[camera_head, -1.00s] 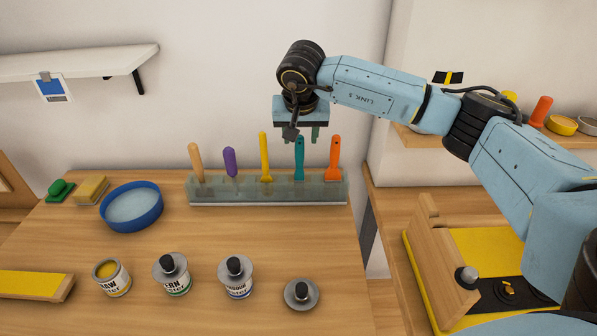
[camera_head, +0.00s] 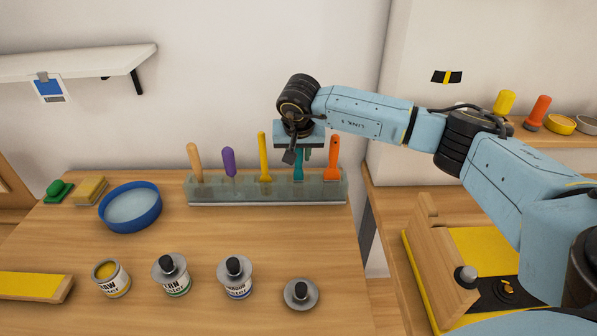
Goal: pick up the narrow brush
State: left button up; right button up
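A long pale rack (camera_head: 330,190) on the table holds several upright tools in a row. Their handles are tan (camera_head: 195,160), purple (camera_head: 229,160), yellow (camera_head: 264,155), teal (camera_head: 298,175) and orange (camera_head: 334,155). I cannot tell from the bristles which one is the narrow brush. My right gripper (camera_head: 298,155) points down at the teal-handled tool, with its fingers at the upper part of that handle. The gripper hides the handle's top, and I cannot tell whether the fingers are closed on it. My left gripper is not in view.
A blue round dish (camera_head: 131,207), a yellow sponge (camera_head: 91,190) and a green brush (camera_head: 60,190) lie at the left. Cans (camera_head: 236,278) and a lid (camera_head: 301,294) stand in front. The table between the rack and the cans is clear.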

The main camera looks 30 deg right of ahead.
grip_shut()
notch_tip(320, 180, up, 10)
jog(key=shift+r, duration=0.1)
dwell(0.4)
